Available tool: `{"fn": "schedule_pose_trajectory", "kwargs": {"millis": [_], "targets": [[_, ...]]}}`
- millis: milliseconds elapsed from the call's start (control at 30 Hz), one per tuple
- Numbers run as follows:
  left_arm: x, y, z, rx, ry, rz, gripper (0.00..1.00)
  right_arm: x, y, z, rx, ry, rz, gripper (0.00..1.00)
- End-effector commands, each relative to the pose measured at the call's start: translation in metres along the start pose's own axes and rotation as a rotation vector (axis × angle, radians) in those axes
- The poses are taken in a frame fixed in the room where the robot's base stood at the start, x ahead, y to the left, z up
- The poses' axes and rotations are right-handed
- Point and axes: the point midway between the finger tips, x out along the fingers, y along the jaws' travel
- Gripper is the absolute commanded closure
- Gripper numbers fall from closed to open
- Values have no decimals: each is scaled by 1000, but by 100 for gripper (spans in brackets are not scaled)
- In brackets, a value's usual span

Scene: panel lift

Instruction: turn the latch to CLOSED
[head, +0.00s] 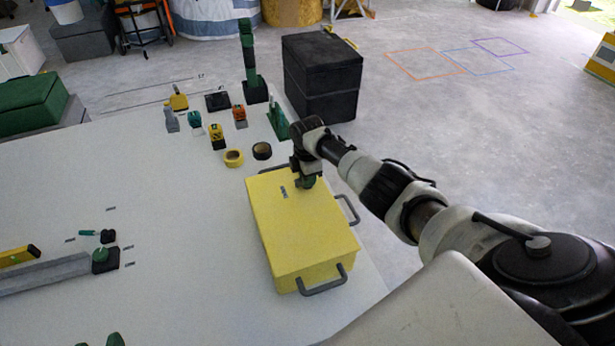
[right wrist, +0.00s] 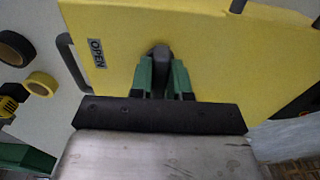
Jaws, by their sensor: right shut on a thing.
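The yellow box (head: 305,235) lies on the white table, with its flat top facing up. My right gripper (head: 305,183) reaches down to the far end of that top. In the right wrist view its green fingers (right wrist: 161,80) are shut on the dark grey latch (right wrist: 161,52), one finger on each side. A label reading OPEN (right wrist: 96,53) is on the yellow surface left of the latch. No CLOSED label shows. In the head view the gripper hides the latch. Green tips at the bottom edge (head: 115,340) may be my left gripper, mostly cut off.
Grey handles (head: 322,283) stick out from the box's sides. A yellow tape roll (head: 233,157) and a black tape roll (head: 262,151) lie just beyond it. Black crates (head: 322,75) stand behind the table.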

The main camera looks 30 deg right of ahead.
Motion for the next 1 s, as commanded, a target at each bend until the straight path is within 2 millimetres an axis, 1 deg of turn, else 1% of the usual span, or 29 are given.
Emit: {"fn": "schedule_pose_trajectory", "kwargs": {"millis": [500, 533, 667, 700, 1000], "targets": [[0, 0, 0, 0, 1, 0, 57, -1, 0, -1, -22, 3, 1, 100], [0, 0, 0, 0, 1, 0, 57, -1, 0, -1, -22, 3, 1, 80], [0, 0, 0, 0, 1, 0, 57, -1, 0, -1, -21, 2, 1, 60], [0, 0, 0, 0, 1, 0, 57, 0, 0, -1, -20, 2, 1, 57], [0, 0, 0, 0, -1, 0, 57, -1, 0, 0, -19, 1, 0, 57]]}}
